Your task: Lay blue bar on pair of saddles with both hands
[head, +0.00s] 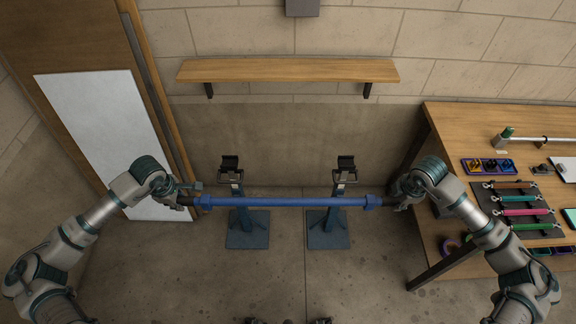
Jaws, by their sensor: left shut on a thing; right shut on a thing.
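The blue bar (285,201) is held level across the middle of the head view, with dark ends. My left gripper (184,199) is shut on its left end. My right gripper (396,201) is shut on its right end. The pair of saddles stands on blue posts with square bases: the left saddle (230,163) and the right saddle (346,163) show above the bar in the picture, both empty. The bar passes in front of both posts and hides a part of each. Its height against the saddles is hard to tell.
A wooden workbench (446,118) stands at the right with coloured rods on a dark rack (517,208) and small parts. A wooden shelf (288,71) is on the back wall. The floor around the stands is clear.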

